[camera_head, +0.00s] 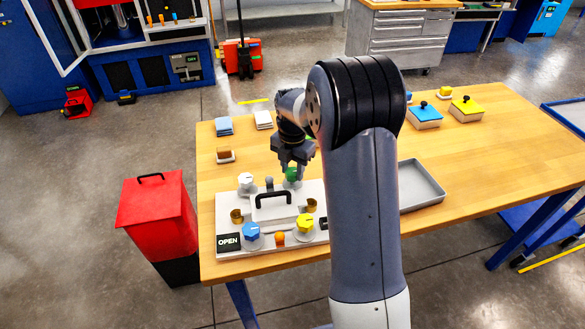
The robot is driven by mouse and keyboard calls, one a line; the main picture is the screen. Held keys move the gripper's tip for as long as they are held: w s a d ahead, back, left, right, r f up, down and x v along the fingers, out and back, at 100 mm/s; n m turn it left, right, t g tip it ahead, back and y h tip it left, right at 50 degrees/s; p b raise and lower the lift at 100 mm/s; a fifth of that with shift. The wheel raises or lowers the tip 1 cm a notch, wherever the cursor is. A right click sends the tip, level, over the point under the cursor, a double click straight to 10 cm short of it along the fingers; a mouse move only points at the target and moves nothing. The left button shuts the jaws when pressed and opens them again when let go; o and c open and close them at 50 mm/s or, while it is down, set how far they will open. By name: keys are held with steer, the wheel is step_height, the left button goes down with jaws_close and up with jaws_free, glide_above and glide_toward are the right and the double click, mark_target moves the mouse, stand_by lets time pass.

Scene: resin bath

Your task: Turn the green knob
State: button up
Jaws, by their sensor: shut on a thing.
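The green knob (291,175) sits at the back of a light panel (229,203) on the wooden table. My gripper (292,168) points down over the green knob and is shut on it, its fingers on either side. The fingers hide part of the knob, so its pointer mark cannot be read. A white knob (246,180) is to its left on the panel. A blue knob (251,231) and a yellow knob (305,222) are at the panel's front.
A black handle (273,195) stands up mid-panel, close to my gripper. An OPEN sign (228,241) is at the front left. A grey tray (428,186) lies right of my arm. Blue (425,112) and yellow (467,105) lidded boxes stand at the back right. A red bin (160,215) stands left of the table.

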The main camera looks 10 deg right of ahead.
mark_target(292, 172)
stand_by(0.4)
steer(key=o, duration=1)
step_height(292, 172, up, 11)
steer(key=shift+b, duration=0.45)
steer(key=shift+f, duration=0.15)
step_height(292, 172, down, 11)
steer(key=shift+r+p, duration=0.15)
steer(key=shift+p, duration=0.3)
steer(key=shift+m, duration=0.3)
